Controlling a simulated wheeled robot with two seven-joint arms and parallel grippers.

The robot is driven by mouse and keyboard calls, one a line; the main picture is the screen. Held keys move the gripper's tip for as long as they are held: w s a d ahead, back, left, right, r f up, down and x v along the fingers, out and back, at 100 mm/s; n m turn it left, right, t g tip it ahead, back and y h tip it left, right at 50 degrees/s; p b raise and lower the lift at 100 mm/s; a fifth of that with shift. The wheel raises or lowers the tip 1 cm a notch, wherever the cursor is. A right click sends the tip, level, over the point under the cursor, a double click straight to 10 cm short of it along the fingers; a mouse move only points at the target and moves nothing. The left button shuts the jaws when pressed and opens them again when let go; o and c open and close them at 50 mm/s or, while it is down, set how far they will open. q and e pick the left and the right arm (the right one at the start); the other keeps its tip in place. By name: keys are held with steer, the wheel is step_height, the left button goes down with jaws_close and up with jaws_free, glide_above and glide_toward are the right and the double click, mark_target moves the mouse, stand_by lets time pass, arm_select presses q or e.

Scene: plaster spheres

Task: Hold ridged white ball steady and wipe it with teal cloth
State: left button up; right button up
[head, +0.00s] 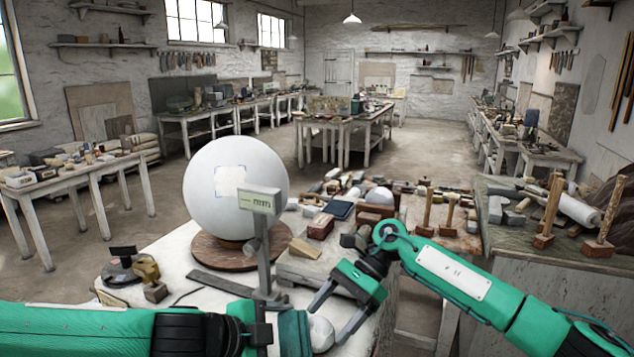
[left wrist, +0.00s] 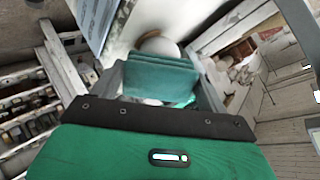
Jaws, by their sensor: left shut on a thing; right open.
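A small white ball (head: 321,335) sits at the front of the white table in the head view; ridges are too small to make out. My right gripper (head: 326,325) is open, its two fingers reaching down close around the ball; I cannot tell whether they touch it. My left gripper (left wrist: 158,82) is shut on the folded teal cloth (left wrist: 158,80). In the head view the cloth (head: 294,333) hangs just left of the small ball, and its contact with the ball is unclear. In the left wrist view the cloth partly hides a white rounded shape behind it.
A large white sphere (head: 235,188) stands on a round wooden base (head: 222,252) behind. Wooden blocks and tools crowd the right rear. Mallets (head: 549,212) stand on the right bench.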

steer(key=shift+x, duration=1.3)
steer(key=c, duration=0.8)
steer(key=shift+o, duration=0.2)
